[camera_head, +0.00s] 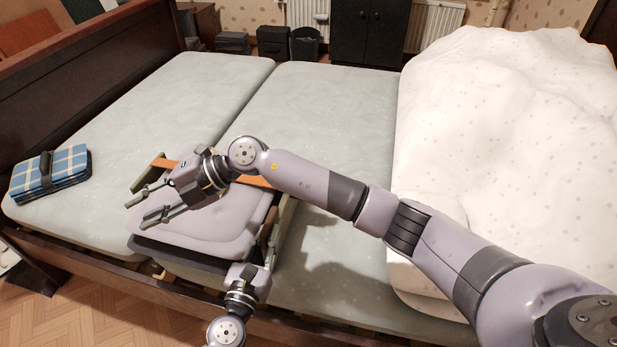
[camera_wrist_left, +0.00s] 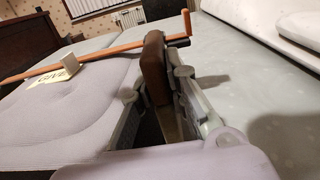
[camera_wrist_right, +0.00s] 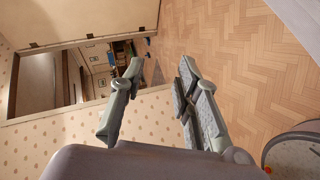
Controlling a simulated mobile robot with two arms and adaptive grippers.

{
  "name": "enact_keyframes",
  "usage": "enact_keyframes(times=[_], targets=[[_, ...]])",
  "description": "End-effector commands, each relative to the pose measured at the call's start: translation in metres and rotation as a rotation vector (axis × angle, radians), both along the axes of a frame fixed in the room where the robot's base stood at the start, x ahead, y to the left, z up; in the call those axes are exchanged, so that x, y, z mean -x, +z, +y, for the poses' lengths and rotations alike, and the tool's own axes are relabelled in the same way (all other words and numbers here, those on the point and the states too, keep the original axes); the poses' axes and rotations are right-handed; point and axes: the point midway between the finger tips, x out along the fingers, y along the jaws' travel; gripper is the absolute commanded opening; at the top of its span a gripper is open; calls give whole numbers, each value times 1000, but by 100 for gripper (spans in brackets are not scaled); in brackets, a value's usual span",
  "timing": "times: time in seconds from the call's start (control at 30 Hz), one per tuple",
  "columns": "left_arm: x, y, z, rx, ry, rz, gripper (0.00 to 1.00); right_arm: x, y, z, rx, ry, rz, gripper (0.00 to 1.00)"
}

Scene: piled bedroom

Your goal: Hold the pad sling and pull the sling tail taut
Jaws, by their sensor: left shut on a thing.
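A lilac-grey pad (camera_head: 210,230) lies at the near edge of the middle mattress. An orange strip (camera_head: 252,181) crosses its far side; the left wrist view shows it with a small block and a "GIVE" label (camera_wrist_left: 52,76). My left gripper (camera_head: 270,238) is at the pad's right edge, shut on a brown upright piece (camera_wrist_left: 154,68). I cannot tell whether this piece is the sling or its tail. My right gripper (camera_head: 146,207) is above the pad's left part, fingers apart. Its wrist view shows nothing between the fingers (camera_wrist_right: 151,100). The right hand hides part of the strip.
A blue checked folded blanket (camera_head: 70,168) lies on the left mattress. A white dotted duvet (camera_head: 510,110) is heaped on the right. The dark bed rail (camera_head: 120,297) runs along the front. The mattress behind the pad (camera_head: 310,110) is clear.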

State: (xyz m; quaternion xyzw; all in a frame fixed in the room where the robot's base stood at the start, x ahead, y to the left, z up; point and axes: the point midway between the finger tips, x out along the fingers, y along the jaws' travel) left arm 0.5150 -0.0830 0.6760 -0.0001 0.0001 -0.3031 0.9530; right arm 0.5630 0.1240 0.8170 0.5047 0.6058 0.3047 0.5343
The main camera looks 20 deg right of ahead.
Motion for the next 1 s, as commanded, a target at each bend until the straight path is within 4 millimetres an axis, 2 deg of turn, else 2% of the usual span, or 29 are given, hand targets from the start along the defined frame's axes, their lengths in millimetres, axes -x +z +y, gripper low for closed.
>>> enact_keyframes(times=[0.1,0.27,0.5,0.63,0.8,0.9,1.0], targets=[[-1,0,1,0,2,-1,0,-9,-21,-28,152,17,0,30],[-1,1,1,0,2,-1,0,-22,-45,-73,356,22,17,30],[-1,1,1,0,2,-1,0,-42,-66,-158,660,-18,70,30],[-1,1,1,0,2,-1,0,-51,-69,-210,822,-63,114,30],[-1,1,1,0,2,-1,0,-59,-62,-277,1009,-136,179,30],[-1,1,1,0,2,-1,0,-60,-57,-308,1093,-177,215,30],[-1,1,1,0,2,-1,0,-61,-51,-330,1150,-207,242,30]])
